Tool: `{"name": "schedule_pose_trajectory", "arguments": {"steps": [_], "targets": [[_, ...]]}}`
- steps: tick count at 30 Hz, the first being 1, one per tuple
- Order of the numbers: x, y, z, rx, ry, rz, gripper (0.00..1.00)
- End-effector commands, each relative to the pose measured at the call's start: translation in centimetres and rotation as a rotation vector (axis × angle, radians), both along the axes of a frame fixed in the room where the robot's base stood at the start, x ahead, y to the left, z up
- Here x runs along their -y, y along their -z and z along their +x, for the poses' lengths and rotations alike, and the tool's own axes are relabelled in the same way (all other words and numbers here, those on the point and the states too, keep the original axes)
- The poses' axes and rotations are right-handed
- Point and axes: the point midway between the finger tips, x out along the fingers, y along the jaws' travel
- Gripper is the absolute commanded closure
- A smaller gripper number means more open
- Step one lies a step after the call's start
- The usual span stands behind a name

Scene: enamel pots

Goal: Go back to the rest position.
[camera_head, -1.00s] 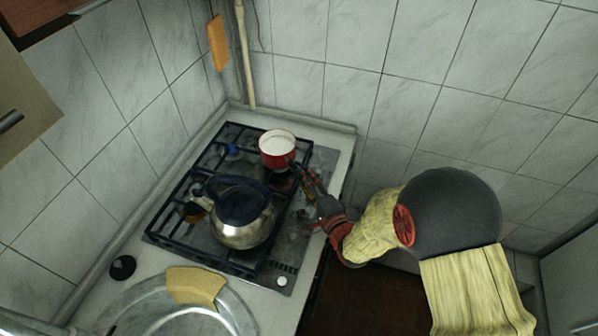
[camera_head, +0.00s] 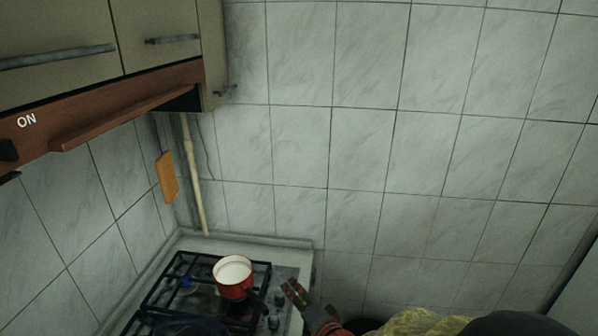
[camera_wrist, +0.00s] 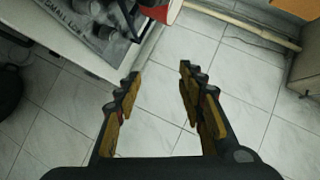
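My gripper (camera_head: 291,290) is at the right edge of the stove in the head view, a short way right of the red pot (camera_head: 233,277). In the wrist view my gripper (camera_wrist: 159,72) is open. Its two fingers stand apart with nothing between them. The red pot has a white inside and stands upright on the stove's back right. Part of the red pot also shows at the top of the wrist view (camera_wrist: 174,9).
The gas stove (camera_head: 160,292) has black grates and knobs along its right side. A dark kettle lid (camera_head: 185,328) shows at the bottom edge. Cabinets (camera_head: 160,30) and a brown hood (camera_head: 110,105) hang at upper left. A tiled wall (camera_head: 400,150) stands behind.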

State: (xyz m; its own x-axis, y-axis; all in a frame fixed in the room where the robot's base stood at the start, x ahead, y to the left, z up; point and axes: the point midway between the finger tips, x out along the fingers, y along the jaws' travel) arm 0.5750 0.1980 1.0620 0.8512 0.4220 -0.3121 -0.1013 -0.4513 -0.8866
Motion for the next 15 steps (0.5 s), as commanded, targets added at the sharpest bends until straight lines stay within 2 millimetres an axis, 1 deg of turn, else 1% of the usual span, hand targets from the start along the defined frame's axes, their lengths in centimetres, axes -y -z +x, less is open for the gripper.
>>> {"name": "schedule_pose_trajectory", "arguments": {"steps": [1, 4, 8, 9, 11, 12, 14, 15], "targets": [[1.4, -1.6, 0.3, 0.004, 0.015, -0.069, 0.6], [4.3, -3.8, 0.2, -0.014, 0.034, -0.219, 0.6], [8.0, -6.5, -1.2, -0.057, 0.041, -0.401, 0.6], [9.2, -7.3, -1.9, -0.074, 0.04, -0.453, 0.6], [10.8, -8.5, -3.2, -0.1, 0.03, -0.53, 0.6], [11.8, -9.2, -4.2, -0.121, 0.024, -0.576, 0.6], [13.3, -10.2, -5.9, -0.151, 0.007, -0.645, 0.6], [14.2, -10.9, -7.1, -0.174, -0.008, -0.688, 0.6]]}}
